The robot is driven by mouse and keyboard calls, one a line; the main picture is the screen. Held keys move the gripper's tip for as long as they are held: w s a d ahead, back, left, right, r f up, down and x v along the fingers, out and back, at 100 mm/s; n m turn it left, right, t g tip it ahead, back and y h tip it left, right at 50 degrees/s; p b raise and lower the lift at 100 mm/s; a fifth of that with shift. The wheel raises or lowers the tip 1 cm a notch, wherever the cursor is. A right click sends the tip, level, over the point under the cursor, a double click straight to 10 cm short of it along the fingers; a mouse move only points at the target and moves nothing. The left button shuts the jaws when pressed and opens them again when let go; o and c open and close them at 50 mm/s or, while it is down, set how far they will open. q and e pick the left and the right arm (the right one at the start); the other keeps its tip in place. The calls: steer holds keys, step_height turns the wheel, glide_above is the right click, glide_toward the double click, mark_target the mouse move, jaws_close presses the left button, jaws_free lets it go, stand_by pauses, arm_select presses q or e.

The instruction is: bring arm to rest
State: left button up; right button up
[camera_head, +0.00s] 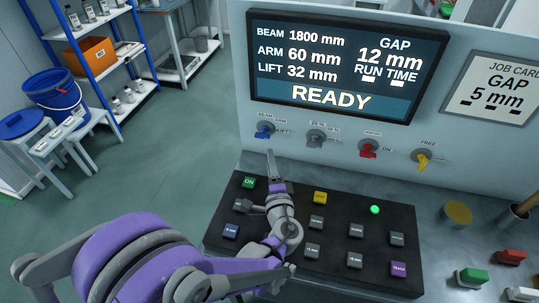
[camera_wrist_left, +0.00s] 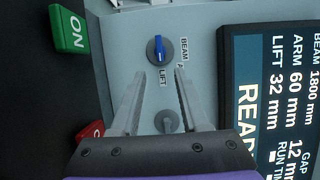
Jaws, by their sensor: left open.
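My left gripper (camera_head: 271,162) reaches over the black button box, its fingers pointing toward the upright panel (camera_head: 243,90). In the left wrist view the two grey fingers (camera_wrist_left: 160,98) are apart, with nothing held between them. A blue selector switch (camera_wrist_left: 159,50) on the panel lies beyond the fingertips; it also shows in the head view (camera_head: 264,131). A grey knob (camera_wrist_left: 168,121) shows behind and between the fingers. My purple left arm (camera_head: 150,258) comes in from the lower left. My right gripper is not in view.
The button box (camera_head: 335,212) has a green ON button (camera_head: 248,183) and several others. The screen (camera_head: 345,65) reads READY. A red switch (camera_head: 368,148) and yellow switch (camera_head: 422,157) stand right of the grey knob. Open floor (camera_head: 170,140) lies left, before a blue shelf (camera_head: 140,50).

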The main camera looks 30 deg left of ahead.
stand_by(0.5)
